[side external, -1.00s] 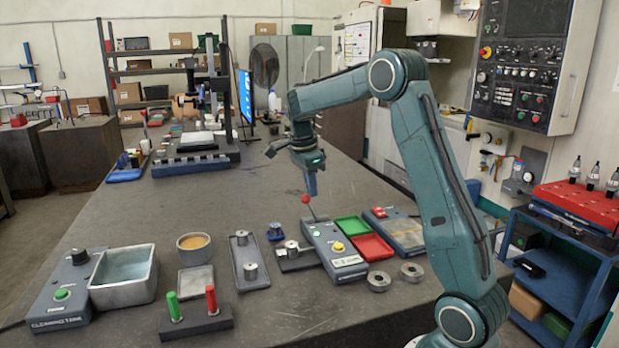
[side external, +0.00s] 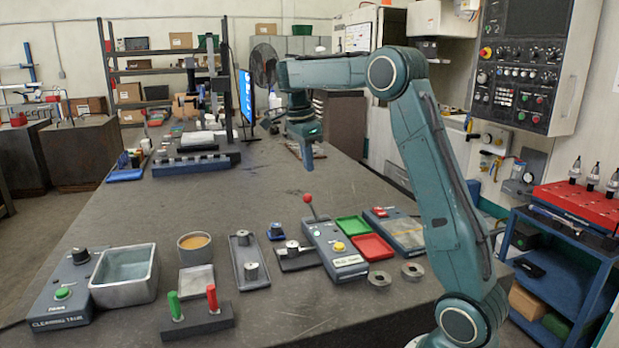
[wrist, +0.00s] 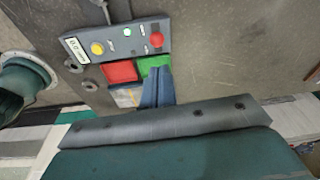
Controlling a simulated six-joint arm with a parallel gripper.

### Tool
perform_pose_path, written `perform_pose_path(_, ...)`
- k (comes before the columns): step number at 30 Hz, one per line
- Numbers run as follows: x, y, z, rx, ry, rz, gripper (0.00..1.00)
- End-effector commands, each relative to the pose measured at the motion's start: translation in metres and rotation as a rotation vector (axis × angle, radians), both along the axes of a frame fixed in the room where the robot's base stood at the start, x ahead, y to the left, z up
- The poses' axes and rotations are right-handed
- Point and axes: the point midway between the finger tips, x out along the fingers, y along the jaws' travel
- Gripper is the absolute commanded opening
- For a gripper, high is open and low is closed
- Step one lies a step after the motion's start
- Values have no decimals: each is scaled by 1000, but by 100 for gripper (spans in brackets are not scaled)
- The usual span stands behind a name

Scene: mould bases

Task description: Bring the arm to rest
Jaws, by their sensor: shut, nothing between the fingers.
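My gripper (side external: 308,160) hangs in the air above the dark workbench (side external: 380,206), pointing down, behind the lever box in the side external view. Its fingers are together with nothing between them. In the wrist view the shut fingers (wrist: 157,88) show in front of the green tray (wrist: 150,64). My arm is raised, with its forearm about level.
Below stand the lever box (side external: 335,250) with a red knob, a green tray (side external: 352,225), a red tray (side external: 372,247) and a flat panel box (side external: 402,232). A metal tank (side external: 124,272) and red and green handles (side external: 195,313) stand in front.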

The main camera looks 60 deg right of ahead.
Motion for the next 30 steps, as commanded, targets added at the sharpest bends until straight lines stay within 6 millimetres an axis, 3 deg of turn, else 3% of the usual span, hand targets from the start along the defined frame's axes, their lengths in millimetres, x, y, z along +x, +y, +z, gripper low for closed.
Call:
perform_pose_path(17,-5,8,7,-7,-4,65,0)
perform_pose_path(23,-18,30,22,-24,-9,256,0)
perform_pose_path(30,-45,69,39,-59,-19,594,0)
